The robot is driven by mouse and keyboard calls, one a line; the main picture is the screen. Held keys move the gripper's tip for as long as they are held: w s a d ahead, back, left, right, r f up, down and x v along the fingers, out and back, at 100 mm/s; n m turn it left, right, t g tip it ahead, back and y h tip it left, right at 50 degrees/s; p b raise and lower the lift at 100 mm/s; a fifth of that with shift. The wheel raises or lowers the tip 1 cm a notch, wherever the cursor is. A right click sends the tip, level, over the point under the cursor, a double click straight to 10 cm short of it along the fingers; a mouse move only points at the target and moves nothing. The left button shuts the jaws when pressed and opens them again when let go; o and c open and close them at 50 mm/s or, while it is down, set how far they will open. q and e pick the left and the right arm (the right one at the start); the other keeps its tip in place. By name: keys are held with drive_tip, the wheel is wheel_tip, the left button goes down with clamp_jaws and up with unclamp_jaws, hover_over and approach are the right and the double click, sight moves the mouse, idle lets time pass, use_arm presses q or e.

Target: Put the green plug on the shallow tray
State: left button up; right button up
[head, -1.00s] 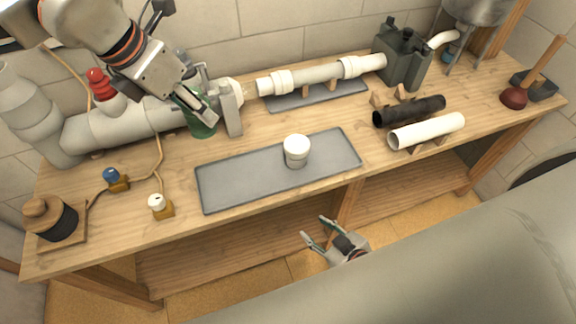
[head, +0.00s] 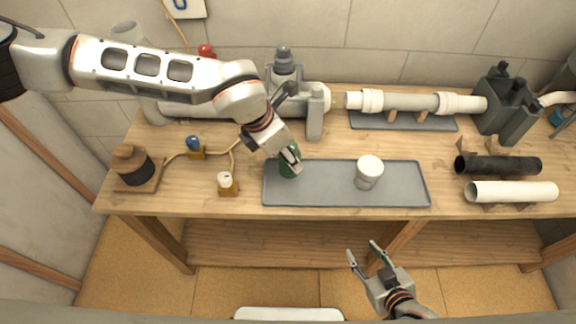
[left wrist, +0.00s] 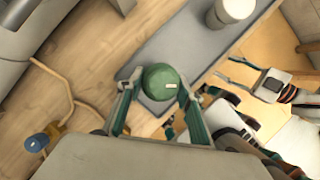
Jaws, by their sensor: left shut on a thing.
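The green plug (head: 287,166) is at the left end of the shallow grey tray (head: 320,195). My left gripper (head: 290,158) is shut on the plug. In the left wrist view the round plug (left wrist: 161,86) sits between the two fingers, with the tray (left wrist: 185,55) behind it. I cannot tell whether the plug touches the tray. A white cap-like piece (head: 368,172) stands right of the tray's middle. My right gripper (head: 365,256) is open and empty in front of the bench, below its top.
White pipe (head: 415,102) lies on supports on a back tray. A grey clamp (head: 316,112) stands behind the plug. A small valve with a white knob (head: 226,184) is left of the tray. Black (head: 497,165) and white (head: 512,191) pipes lie at right.

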sight(288, 167)
use_arm(q)
drive_tip(key=shift+f, duration=2.35)
drive_tip(key=shift+f, duration=0.15)
drive_tip(key=o, duration=1.5)
drive_tip(key=shift+r, duration=0.2)
drive_tip(key=v, duration=1.1)
drive_tip(key=shift+a+r+b, duration=0.25)
drive_tip(key=shift+r+b, duration=0.05)
drive_tip(key=shift+r, duration=0.05)
drive_tip(key=shift+s+d, duration=0.1)
drive_tip(key=shift+s, duration=0.1)
